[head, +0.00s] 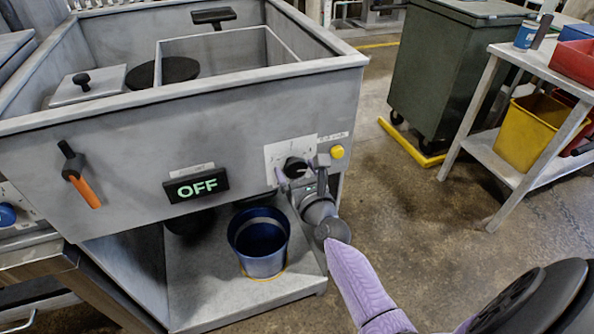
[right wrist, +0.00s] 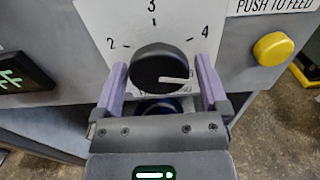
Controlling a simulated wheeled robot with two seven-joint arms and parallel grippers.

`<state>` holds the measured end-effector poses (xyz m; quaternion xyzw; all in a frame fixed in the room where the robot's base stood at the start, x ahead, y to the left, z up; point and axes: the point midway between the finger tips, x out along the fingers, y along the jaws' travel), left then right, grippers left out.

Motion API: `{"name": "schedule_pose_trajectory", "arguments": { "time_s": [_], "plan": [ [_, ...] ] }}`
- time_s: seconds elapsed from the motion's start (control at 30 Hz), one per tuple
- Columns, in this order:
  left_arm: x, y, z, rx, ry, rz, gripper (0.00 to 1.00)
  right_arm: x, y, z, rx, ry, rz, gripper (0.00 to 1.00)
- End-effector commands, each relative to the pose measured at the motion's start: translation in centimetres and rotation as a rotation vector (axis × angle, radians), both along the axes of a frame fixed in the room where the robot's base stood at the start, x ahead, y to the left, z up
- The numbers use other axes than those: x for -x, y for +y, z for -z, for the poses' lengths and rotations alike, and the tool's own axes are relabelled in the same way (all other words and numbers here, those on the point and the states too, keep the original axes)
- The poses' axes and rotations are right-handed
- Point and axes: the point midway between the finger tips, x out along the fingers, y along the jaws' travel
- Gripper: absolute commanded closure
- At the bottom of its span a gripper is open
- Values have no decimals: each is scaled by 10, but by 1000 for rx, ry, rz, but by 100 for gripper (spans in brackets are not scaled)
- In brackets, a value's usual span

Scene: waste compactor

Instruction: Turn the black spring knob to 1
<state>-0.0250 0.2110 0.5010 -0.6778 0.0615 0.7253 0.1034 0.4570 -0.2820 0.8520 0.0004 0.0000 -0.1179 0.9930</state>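The black spring knob (right wrist: 160,68) sits on a white dial plate (right wrist: 185,22) on the front of the grey machine. Its white pointer line points right and slightly down, below the 4. The numbers 2, 3 and 4 show; the 1 is not visible. In the head view the knob (head: 295,167) is partly covered by my right gripper (head: 302,174). In the right wrist view my right gripper (right wrist: 161,72) has one finger on each side of the knob, with small gaps, so it looks open around it. My left gripper is in neither view.
A yellow button (right wrist: 273,48) is right of the dial. An OFF display (head: 196,186) and an orange-handled lever (head: 82,184) are to the left. A blue bucket (head: 259,240) stands below. A green bin (head: 450,70) and a side table (head: 520,60) are at right.

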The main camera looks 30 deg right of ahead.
Motion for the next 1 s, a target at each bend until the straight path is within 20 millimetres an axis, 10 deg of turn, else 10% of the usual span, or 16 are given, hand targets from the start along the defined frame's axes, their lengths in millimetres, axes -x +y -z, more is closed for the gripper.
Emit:
{"name": "schedule_pose_trajectory", "arguments": {
  "time_s": [0.33, 1.0],
  "plan": [
    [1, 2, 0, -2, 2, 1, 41, 0, 0, 0, 1, 0, 0, 83],
    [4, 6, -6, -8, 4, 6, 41, 1, -1, -1, 307, 75, -1, 83]
  ]
}}
